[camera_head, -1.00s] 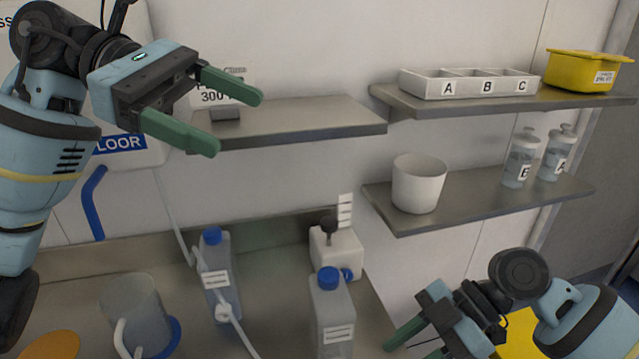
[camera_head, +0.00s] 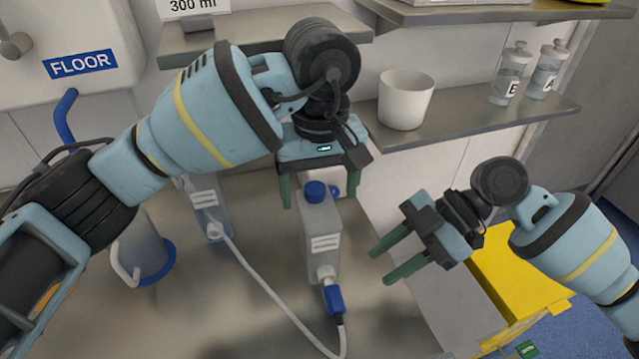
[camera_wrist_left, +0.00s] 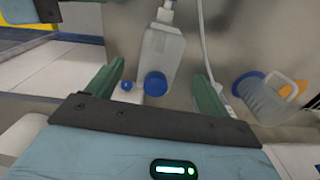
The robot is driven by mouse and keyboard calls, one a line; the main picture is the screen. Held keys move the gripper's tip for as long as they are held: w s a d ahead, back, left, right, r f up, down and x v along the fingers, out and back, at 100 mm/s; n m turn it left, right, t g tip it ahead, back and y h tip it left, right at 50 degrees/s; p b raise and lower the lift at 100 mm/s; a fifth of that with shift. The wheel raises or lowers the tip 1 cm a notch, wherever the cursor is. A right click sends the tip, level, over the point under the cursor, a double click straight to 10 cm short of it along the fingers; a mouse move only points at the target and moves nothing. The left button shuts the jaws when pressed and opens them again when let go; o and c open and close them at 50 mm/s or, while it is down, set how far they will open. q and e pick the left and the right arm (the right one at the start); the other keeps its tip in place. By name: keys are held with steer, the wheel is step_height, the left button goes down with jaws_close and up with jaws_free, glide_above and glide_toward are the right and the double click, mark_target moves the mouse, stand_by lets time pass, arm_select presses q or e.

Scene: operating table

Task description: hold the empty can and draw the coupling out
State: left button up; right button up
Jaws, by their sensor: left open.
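A grey translucent can (camera_head: 320,240) with a blue cap and a white label stands upright on the steel table. It also shows in the left wrist view (camera_wrist_left: 165,52). A blue coupling (camera_head: 334,299) sits at the spout low on its front, with a hose (camera_head: 275,294) running from it. My left gripper (camera_head: 318,200) is open, its fingers on either side of the can's cap and apart from it. My right gripper (camera_head: 382,266) is open and empty, to the right of the can. I cannot tell from the picture how full the can is.
A second can (camera_head: 205,207) stands to the left, with the hose reaching its spout. A jug (camera_head: 145,250) stands further left. Shelves (camera_head: 265,40) hang behind, one bearing a white pot (camera_head: 405,98). A yellow bin (camera_head: 515,275) is at the right. The table's front is mostly clear.

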mark_target(319, 210)
arm_select(q)
steer(key=shift+f, duration=3.9)
